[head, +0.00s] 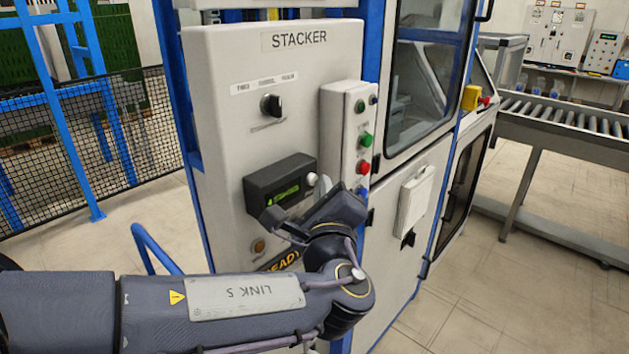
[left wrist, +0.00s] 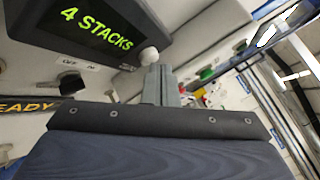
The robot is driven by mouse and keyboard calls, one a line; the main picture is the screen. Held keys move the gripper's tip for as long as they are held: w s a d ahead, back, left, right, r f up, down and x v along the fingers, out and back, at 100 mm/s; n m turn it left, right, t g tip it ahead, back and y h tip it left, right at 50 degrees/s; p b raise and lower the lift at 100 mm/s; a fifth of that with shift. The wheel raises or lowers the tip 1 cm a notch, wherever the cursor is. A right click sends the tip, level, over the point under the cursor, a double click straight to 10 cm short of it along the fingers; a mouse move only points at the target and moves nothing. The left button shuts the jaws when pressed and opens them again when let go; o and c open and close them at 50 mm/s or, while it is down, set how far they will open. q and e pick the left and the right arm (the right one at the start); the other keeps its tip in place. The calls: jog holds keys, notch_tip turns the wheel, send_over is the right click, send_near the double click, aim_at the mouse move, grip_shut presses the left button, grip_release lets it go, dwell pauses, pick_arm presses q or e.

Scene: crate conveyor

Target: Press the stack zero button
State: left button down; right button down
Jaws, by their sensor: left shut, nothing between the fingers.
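The grey stacker panel (head: 225,140) carries a dark counter box (head: 262,185) with a green lit display. In the left wrist view the display (left wrist: 97,33) reads "4 STACKS". A white round button (head: 312,179) sits at the box's right end; it also shows in the left wrist view (left wrist: 148,56). My left gripper (head: 323,187) is shut and empty, just right of the white button. In the left wrist view its fingertips (left wrist: 158,72) lie close beside the button; I cannot tell whether they touch it. My right gripper is not in view.
A black selector knob (head: 271,105) is above the counter box. A side box (head: 346,120) holds green (head: 366,140) and red (head: 364,168) buttons close to my left gripper. An amber button (head: 259,246) is lower left. A roller conveyor (head: 560,115) stands at the right.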

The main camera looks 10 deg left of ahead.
pick_arm(q)
jog(key=shift+w+a, duration=0.15)
jog(key=shift+a, duration=0.1)
dwell(0.4)
jog(key=shift+d, duration=0.1)
jog(key=shift+s+d+b, duration=0.35)
jog(key=shift+s+d, duration=0.15)
jog(key=shift+d, duration=0.1)
jog(key=shift+s+d+b, duration=0.15)
jog(key=shift+s+d, duration=0.6)
jog(key=shift+d, duration=0.3)
jog(key=shift+s+d+b, duration=0.15)
jog(key=shift+s+d, duration=0.6)
jog(key=shift+d, duration=0.25)
